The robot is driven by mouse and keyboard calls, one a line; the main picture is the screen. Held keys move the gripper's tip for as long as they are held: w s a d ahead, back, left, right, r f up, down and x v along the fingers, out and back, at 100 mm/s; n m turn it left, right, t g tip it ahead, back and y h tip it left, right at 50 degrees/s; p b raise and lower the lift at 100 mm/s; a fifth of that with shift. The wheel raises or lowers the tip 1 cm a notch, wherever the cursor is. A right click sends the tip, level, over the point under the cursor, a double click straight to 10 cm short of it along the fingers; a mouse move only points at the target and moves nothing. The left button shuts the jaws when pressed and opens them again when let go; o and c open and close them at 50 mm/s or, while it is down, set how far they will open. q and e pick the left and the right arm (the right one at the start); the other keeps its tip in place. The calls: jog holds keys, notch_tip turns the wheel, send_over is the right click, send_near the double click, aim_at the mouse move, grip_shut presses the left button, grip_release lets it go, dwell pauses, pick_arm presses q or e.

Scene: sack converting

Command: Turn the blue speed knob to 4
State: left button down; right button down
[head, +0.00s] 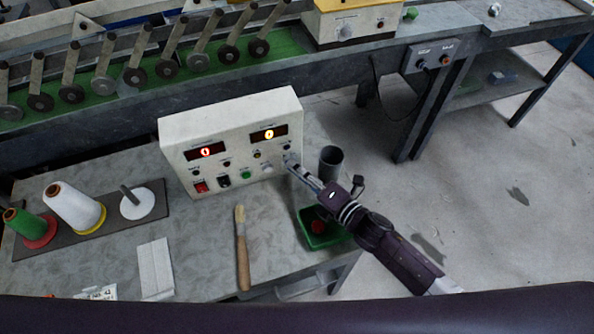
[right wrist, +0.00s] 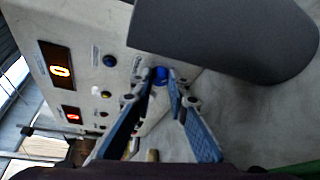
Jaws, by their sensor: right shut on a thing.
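The white control box (head: 228,119) stands on the grey table, with a red display on the left and a yellow display (head: 268,134) on the right. Both displays appear to read 0, though the digits are small. The blue speed knob (right wrist: 161,75) shows in the right wrist view between my fingertips. My right gripper (head: 289,161) reaches the box's right side below the yellow display; it also shows in the right wrist view (right wrist: 161,84), shut on the blue knob. In the head view the fingers cover the knob. My left gripper is not in view.
A dark grey cup (head: 330,158) stands right beside my right gripper, and a green tray (head: 308,232) lies under my right arm. A brush (head: 241,248), thread cones (head: 72,207) and a white pad (head: 155,268) lie on the table. A conveyor runs behind.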

dwell(0.4)
jog(key=c, duration=1.8)
grip_release()
jog(key=shift+c, duration=0.2)
jog(key=v, duration=1.2)
jog(key=shift+f, duration=0.1)
